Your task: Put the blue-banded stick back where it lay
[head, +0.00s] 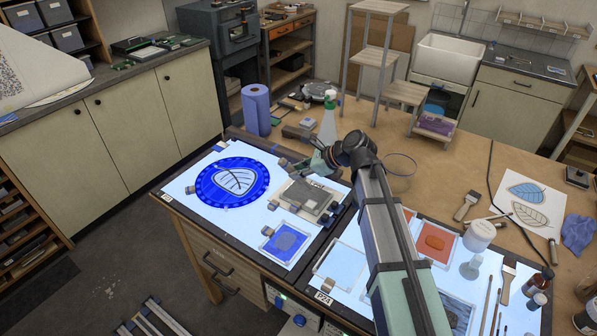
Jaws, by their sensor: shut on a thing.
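My gripper (287,164) is low over the left light table (200,165), between the round blue glass piece and the spray bottle. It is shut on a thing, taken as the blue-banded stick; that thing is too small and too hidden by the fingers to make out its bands. Several thin sticks (487,304) lie at the lower right, beside a flat brush (507,280); I cannot tell a blue band on any of them. My arm hides part of the middle of the bench.
A round blue glass piece with a leaf design (233,183), a grey block (306,197) and a framed blue pane (287,243) lie on the left light table. A spray bottle (328,122) and blue roll (256,108) stand behind. Jars (479,235) and an orange pane (434,240) are right.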

